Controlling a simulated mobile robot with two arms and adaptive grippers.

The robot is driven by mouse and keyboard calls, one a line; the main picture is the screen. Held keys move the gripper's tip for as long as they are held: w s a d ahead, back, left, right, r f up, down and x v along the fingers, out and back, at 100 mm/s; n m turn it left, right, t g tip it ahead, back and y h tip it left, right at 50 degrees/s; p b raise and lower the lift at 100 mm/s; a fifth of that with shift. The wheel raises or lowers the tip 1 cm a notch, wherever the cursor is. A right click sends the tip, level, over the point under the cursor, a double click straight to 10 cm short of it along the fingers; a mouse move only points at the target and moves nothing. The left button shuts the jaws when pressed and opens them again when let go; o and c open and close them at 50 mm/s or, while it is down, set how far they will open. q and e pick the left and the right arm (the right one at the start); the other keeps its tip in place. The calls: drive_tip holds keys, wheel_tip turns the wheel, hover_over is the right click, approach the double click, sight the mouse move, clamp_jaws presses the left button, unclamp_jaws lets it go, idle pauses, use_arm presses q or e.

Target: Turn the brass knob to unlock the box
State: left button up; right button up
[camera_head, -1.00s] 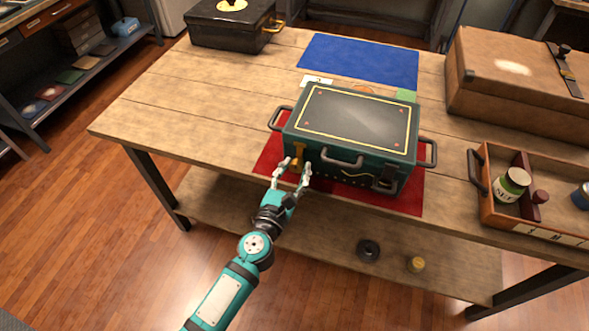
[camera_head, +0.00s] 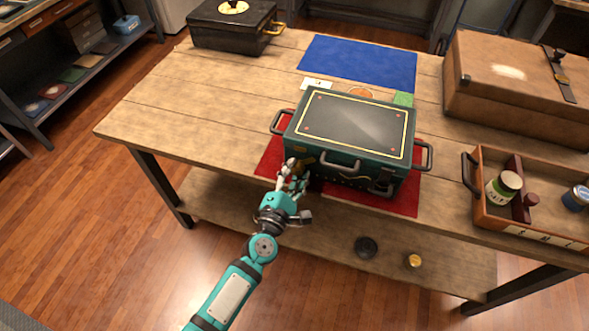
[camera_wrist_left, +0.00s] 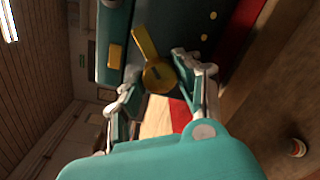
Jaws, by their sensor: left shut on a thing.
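The dark green box (camera_head: 350,122) with a yellow-lined lid sits on a red mat (camera_head: 268,163) at the table's front edge, its lid down. The brass knob (camera_wrist_left: 159,76) is on the box's front, toward its left end; it has a flat arm (camera_wrist_left: 144,42) reaching out to one side. In the head view the knob (camera_head: 304,160) is partly hidden by my fingers. My left gripper (camera_head: 296,176) is shut on the knob, with one finger on each side in the left wrist view (camera_wrist_left: 157,79). My right gripper is not in view.
A blue mat (camera_head: 358,62) lies behind the box. A black case (camera_head: 232,27) stands at the back left. A brown case (camera_head: 520,85) and a wooden tray (camera_head: 480,205) with jars are on the right. The table's left part is clear.

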use_arm(q)
drive_tip(key=m+p, duration=0.1)
drive_tip(key=m, duration=0.3)
drive_tip(key=shift+r+p, duration=0.1)
drive_tip(key=shift+p, duration=0.2)
drive_tip(key=shift+m+y+p, duration=0.3)
drive_tip(key=shift+m+p, duration=0.25)
drive_tip(key=shift+m, duration=1.45)
drive_tip(key=o, duration=1.1)
drive_tip(key=shift+o, duration=0.2)
drive_tip(key=shift+s, duration=0.2)
drive_tip(key=v, duration=1.1)
drive_tip(key=shift+s+a, duration=0.2)
drive_tip(key=shift+s, duration=0.1)
